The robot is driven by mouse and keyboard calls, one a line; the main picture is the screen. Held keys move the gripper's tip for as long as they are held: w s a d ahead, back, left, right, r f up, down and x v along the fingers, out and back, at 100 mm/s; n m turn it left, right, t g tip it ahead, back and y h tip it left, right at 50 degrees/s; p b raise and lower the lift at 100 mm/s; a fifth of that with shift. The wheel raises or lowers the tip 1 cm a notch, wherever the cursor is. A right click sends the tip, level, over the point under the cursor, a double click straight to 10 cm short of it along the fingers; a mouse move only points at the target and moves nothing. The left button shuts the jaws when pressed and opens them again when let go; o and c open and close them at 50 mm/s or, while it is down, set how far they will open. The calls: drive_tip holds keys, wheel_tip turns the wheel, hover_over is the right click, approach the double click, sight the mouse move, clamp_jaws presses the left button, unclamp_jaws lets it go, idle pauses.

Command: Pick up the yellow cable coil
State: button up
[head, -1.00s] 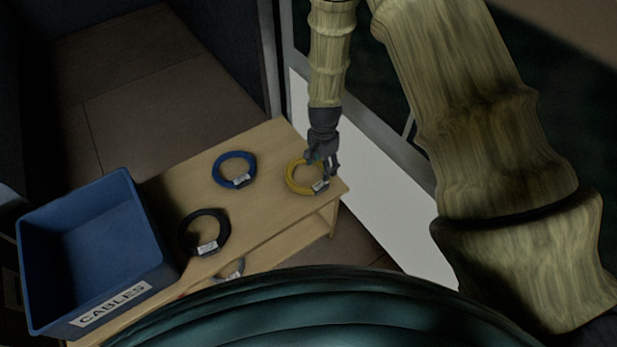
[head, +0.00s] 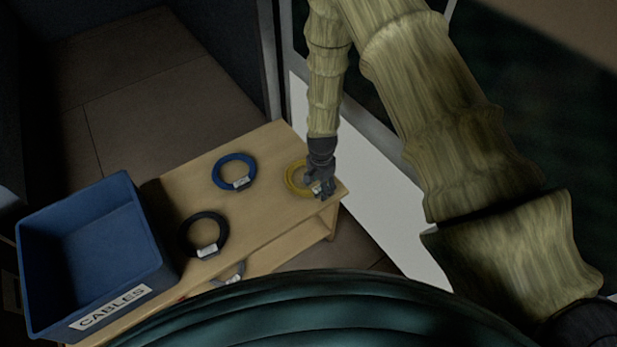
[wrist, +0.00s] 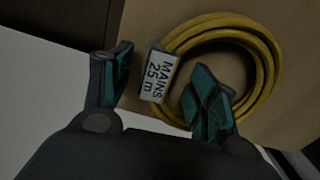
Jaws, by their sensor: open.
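The yellow cable coil (head: 293,178) lies flat near the right end of the wooden table, partly hidden behind my gripper (head: 320,188) in the head view. In the wrist view the coil (wrist: 266,62) shows large, with a white label (wrist: 158,76) reading "MAINS 25 m" on its near-left side. My gripper (wrist: 162,95) is open there, with teal pads on its fingertips. The label side of the coil lies between the fingers. The right finger overlaps the inside of the ring, and the left finger is outside it. I cannot tell whether either finger touches it.
A blue coil (head: 234,159) and a black coil (head: 192,233) lie on the table (head: 262,208), left of the yellow one. A blue bin labelled CABLES (head: 158,262) stands at the table's left end. Another coil (head: 236,272) shows lower down. A white panel (head: 375,185) stands to the right.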

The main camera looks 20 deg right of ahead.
drive_tip(key=shift+f, duration=0.35)
clamp_jaws()
